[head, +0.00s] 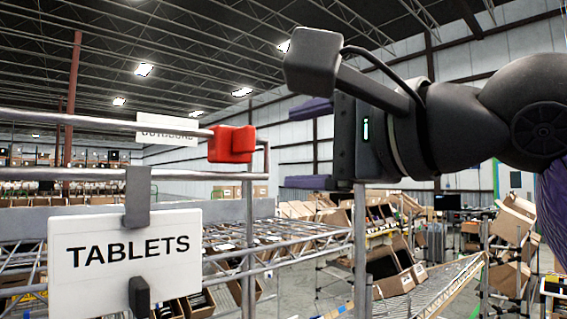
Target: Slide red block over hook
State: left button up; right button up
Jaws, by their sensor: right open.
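The red block (231,144) sits around the end part of a grey metal rod (175,127) that comes in from the left, just above the rack's rail. To the right of the block is a short upright grey piece (266,158), probably the bent rod end; I cannot tell exactly how they join. My right gripper (308,146) comes in from the right, its two purple fingers apart, one above the other and pointing left. It is empty. In the picture it is a short way right of the block, with a visible gap. My left gripper is not in view.
A white TABLETS sign (125,260) hangs by a grey clip (138,196) from the rack rail (85,174). Below is a wire shelf, with an upright post (247,240) near the block. Tilted cartons (510,235) stand on racks at the right. Another sign (168,130) is behind the rod.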

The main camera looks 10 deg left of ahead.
aim_at(252, 135)
jog(key=shift+n+t, duration=0.3)
jog(key=shift+t, duration=0.1)
jog(key=p+x, duration=0.1)
jog(key=x, duration=0.1)
jog(key=r+p+x, duration=0.1)
jog(key=p+x, duration=0.1)
jog(key=x, duration=0.1)
jog(key=p+x, duration=0.1)
jog(key=x, duration=0.2)
jog(key=shift+s+a+r, duration=0.15)
jog(key=shift+a+r, duration=0.15)
jog(key=shift+r, duration=0.05)
jog(key=shift+w+a+f+p, duration=0.25)
jog(key=shift+w+a+p, duration=0.05)
jog(key=shift+w+a, duration=0.1)
jog(key=shift+s+d+r, duration=0.1)
jog(key=shift+r, duration=0.05)
grip_shut()
